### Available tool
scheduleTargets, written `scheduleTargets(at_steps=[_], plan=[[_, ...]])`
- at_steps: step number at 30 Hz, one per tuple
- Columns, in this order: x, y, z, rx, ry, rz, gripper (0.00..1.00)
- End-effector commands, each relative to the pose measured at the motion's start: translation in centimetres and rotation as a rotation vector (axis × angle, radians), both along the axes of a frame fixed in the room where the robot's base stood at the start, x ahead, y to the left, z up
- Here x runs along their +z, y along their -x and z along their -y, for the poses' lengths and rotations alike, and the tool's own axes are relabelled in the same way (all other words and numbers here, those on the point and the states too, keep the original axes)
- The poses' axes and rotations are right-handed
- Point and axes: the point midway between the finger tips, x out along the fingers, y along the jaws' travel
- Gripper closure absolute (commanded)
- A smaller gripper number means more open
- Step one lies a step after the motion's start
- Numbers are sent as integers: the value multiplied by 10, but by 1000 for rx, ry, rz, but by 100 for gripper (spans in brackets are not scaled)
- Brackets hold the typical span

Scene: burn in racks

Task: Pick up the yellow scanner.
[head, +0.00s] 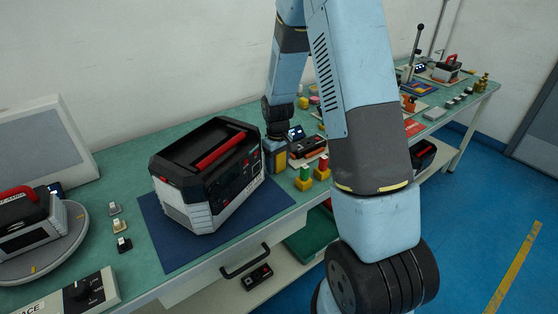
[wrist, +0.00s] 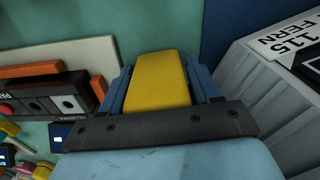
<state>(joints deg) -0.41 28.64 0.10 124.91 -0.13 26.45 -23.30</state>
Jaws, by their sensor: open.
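The yellow scanner (wrist: 158,80) shows in the wrist view as a block with a plain yellow top, between the two blue fingers of my gripper (wrist: 160,86). The fingers are open, one on each side of it. Whether they touch it cannot be told. In the head view my gripper (head: 274,146) points down at the bench, just right of the large black and grey unit. A yellow patch of the scanner (head: 280,161) shows by the fingers; the rest is hidden by my gripper.
The large unit with a red handle (head: 222,148) stands on a blue mat (head: 164,243) close to the left of my gripper. A black and orange control box (head: 307,146) lies close on the right. Small yellow-based pieces (head: 304,182) stand near the bench's front edge.

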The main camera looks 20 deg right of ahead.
Motion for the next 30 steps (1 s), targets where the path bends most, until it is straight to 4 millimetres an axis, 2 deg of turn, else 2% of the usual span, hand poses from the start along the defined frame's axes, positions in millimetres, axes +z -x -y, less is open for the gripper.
scheduleTargets(at_steps=[8,22,30], plan=[[-2,0,0,-1,0,0,39],[-2,0,1,-2,0,1,83],[0,0,1,-2,0,1,83]])
